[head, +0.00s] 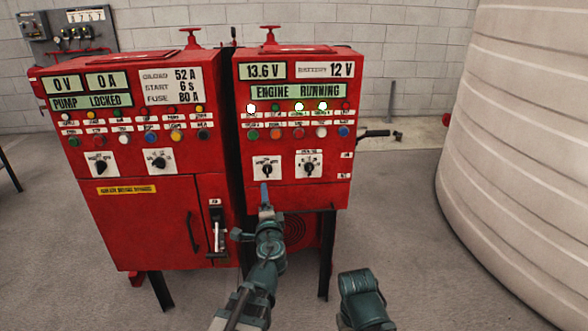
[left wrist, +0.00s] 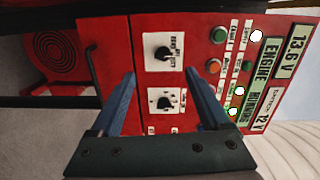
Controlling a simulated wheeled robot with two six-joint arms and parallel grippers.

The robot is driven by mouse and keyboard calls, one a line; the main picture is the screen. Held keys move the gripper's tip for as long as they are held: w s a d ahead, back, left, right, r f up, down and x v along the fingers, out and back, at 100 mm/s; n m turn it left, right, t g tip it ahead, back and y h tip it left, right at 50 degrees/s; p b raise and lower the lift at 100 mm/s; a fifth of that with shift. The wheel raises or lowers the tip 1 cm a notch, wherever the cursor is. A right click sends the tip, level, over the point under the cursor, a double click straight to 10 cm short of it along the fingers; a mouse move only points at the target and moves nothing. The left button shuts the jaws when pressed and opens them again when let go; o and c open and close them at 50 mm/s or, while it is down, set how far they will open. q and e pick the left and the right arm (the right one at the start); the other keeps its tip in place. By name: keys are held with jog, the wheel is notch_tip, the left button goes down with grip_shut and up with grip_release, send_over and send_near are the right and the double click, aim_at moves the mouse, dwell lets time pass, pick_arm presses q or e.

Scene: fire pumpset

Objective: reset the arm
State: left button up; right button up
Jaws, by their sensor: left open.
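My left gripper (head: 264,190) is in front of the right red control cabinet (head: 290,190), just below its left rotary switch (head: 267,169) in the head view. In the left wrist view the two blue fingers (left wrist: 160,74) are spread apart with nothing held between them. The left switch (left wrist: 163,52) and the right switch (left wrist: 165,102) both show between or near the fingers in that view. I cannot tell whether the fingers touch the panel. The right switch (head: 309,168) is uncovered in the head view.
The cabinet display reads ENGINE RUNNING (head: 298,91), with several lit lamps below. A left red cabinet (head: 130,225) reads PUMP LOCKED and has a lever (head: 216,230). A large pale tank (head: 520,150) stands at right. Grey floor (head: 415,225) between is clear.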

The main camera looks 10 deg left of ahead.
pick_arm(q)
jog(key=s+d+f+n+g+p, duration=0.3)
jog(key=s+f+n+g+p, duration=0.2)
jog(key=s+f+n+g, duration=0.3)
jog(key=s+d+f+g+h+p, duration=0.1)
jog(key=s+d+f+g+h, duration=0.1)
jog(key=s+d+g, duration=0.2)
jog(key=s+d+f+n+g+h+p, duration=0.1)
jog(key=s+d+f+g+h+p, duration=0.1)
jog(key=s+d+g, duration=0.3)
jog(key=s+d, duration=0.4)
jog(key=s, duration=0.4)
jog(key=shift+s+f+n+h, duration=0.25)
jog(key=shift+f+n+h, duration=0.05)
